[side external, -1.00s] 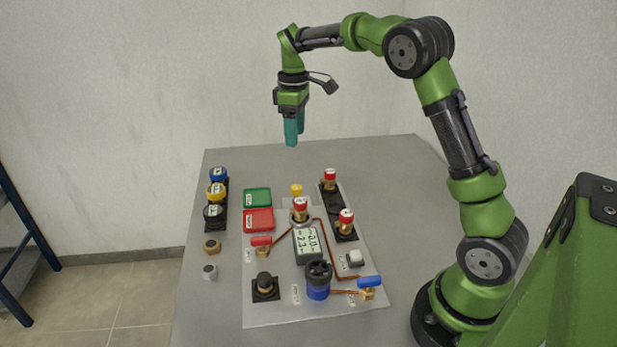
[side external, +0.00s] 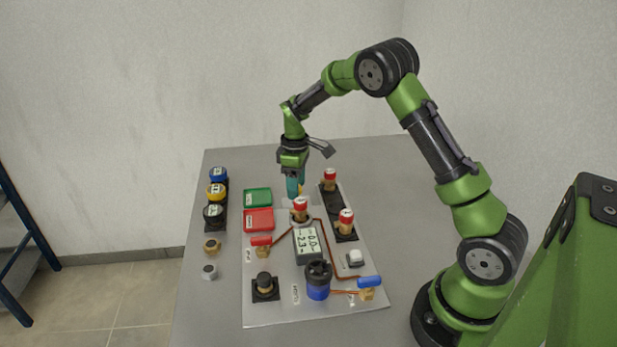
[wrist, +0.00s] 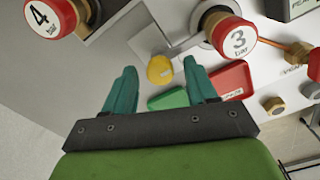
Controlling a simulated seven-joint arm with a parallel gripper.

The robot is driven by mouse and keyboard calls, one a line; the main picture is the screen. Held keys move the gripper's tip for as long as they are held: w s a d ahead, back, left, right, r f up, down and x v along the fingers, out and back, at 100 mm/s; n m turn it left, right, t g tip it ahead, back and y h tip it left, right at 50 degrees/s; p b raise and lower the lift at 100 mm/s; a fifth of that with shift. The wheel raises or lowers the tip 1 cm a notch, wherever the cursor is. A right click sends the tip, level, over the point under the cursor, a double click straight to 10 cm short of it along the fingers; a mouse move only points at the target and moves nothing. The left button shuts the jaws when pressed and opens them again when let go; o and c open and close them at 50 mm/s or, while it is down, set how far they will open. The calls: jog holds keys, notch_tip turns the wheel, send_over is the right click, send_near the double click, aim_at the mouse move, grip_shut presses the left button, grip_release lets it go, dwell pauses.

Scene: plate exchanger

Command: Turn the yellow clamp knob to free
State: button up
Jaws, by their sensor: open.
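The yellow clamp knob (wrist: 160,69) shows in the wrist view between my two teal fingers, near their tips. My gripper (wrist: 161,68) is open, with one finger to each side of the knob and a gap on both sides. In the side view my gripper (side external: 294,193) points down at the far end of the light panel. It hides most of the knob there. I cannot tell how far down the fingers reach along the knob.
A red-capped "3 bar" part (wrist: 236,37) stands close to the right finger, and a "4 bar" one (wrist: 50,17) is at upper left.

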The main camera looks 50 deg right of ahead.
jog(key=c, duration=1.1)
jog(key=shift+o, duration=0.2)
jog(key=shift+m, duration=0.4)
jog(key=m, duration=0.3)
jog(key=shift+m, duration=0.4)
jog(key=m, duration=0.4)
jog(key=shift+m, duration=0.3)
jog(key=m, duration=0.8)
jog(key=shift+m, duration=0.6)
